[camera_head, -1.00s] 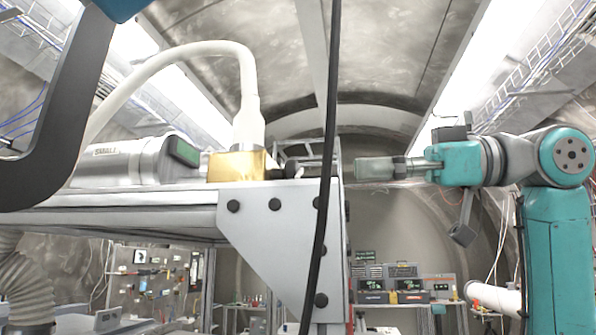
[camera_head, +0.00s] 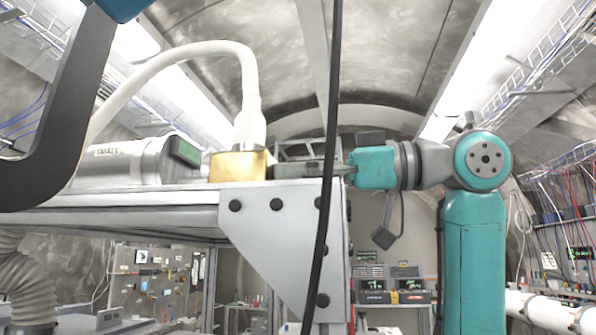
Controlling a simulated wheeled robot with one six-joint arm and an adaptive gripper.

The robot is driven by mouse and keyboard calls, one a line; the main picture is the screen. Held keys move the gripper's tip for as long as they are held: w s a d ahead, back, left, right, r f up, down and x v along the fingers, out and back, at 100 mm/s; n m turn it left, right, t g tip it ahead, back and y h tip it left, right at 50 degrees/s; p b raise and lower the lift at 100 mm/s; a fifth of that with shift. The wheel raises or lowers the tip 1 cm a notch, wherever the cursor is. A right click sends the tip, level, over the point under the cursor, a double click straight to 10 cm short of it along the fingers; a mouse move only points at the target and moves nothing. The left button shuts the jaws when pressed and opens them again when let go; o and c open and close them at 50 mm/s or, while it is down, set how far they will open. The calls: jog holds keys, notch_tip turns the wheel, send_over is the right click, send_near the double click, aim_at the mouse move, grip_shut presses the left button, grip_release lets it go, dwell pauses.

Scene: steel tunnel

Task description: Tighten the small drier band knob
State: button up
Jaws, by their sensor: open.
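The small drier (camera_head: 115,163) is a silver cylinder lettered "SMALL" with a dark green end display. It lies on the metal bench top at the left. A brass block (camera_head: 238,165) with a white hose rising from it sits to its right. My gripper (camera_head: 290,171) comes in level from the right, its grey fingers reaching close to the block's right side. The jaws are open. The dark knob beside the block is now covered by the fingers, so I cannot tell whether they touch it.
A black cable (camera_head: 331,120) hangs in front of the view and crosses my gripper. The bench's bolted side plate (camera_head: 275,225) stands just below the fingers. A tool board (camera_head: 150,285) and a shelf with instruments (camera_head: 395,290) are farther back.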

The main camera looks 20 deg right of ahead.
jog(key=c, duration=1.1)
jog(key=shift+c, duration=0.2)
jog(key=shift+m, duration=0.3)
jog(key=m, duration=0.3)
jog(key=shift+w+m, duration=0.1)
jog(key=shift+m, duration=1.9)
jog(key=shift+d, duration=0.1)
jog(key=o, duration=1.1)
